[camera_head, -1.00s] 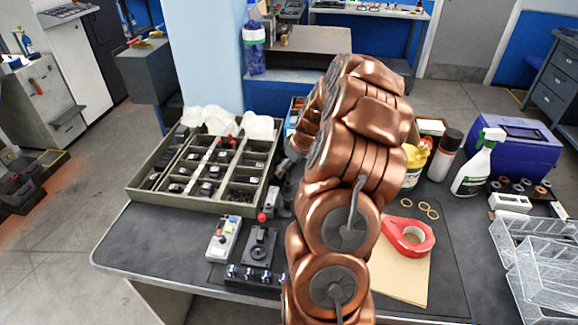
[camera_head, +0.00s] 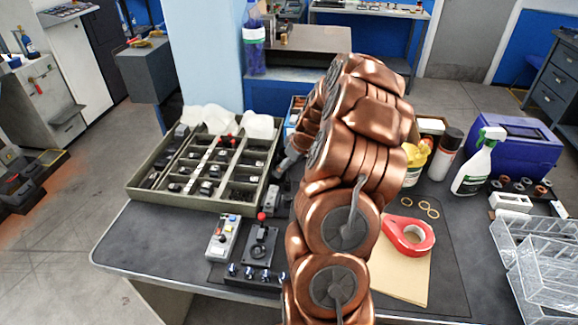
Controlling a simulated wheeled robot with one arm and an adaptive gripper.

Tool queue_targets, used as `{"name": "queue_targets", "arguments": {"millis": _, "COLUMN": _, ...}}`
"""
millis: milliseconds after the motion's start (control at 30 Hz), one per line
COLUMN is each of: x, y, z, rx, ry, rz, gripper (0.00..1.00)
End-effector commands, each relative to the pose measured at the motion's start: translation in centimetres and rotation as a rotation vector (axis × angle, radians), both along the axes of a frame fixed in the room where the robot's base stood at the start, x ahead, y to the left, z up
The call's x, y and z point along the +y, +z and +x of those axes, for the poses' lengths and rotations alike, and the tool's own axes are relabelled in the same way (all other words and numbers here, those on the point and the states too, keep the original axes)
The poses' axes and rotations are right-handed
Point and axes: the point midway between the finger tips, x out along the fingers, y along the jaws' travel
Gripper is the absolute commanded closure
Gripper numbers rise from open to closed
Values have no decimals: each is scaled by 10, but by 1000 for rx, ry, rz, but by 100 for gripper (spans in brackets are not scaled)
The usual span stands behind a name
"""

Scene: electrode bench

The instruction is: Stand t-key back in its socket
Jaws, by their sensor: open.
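My gripper (camera_head: 283,169) shows only in part, as a small dark grey shape left of my copper-coloured arm, near the right edge of the sorting tray. It is open, and I see nothing held in it. I cannot pick out the t-key or its socket for certain; my arm hides part of the bench. A black control box with a red-ball lever (camera_head: 262,217) stands in front of the tray. A strip with several shiny knobs (camera_head: 250,273) lies at the front of the dark mat.
The green compartment tray (camera_head: 148,197) holds many small parts. A grey button box (camera_head: 222,238) stands left of the lever. Right of my arm are red tape (camera_head: 425,238), a spray bottle (camera_head: 477,165) and clear baskets (camera_head: 535,260). The bench's front left is bare.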

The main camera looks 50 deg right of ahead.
Motion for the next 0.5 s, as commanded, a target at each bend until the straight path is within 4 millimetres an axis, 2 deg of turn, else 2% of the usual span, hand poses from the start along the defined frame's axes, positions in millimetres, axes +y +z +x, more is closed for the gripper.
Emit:
{"name": "queue_targets", "arguments": {"millis": 267, "x": -2, "y": 18, "z": -6, "rx": -3, "ry": -2, "rz": -3, "gripper": 0}}
{"name": "queue_targets", "arguments": {"millis": 500, "x": -3, "y": 53, "z": -21, "rx": -4, "ry": -2, "rz": -4, "gripper": 0}}
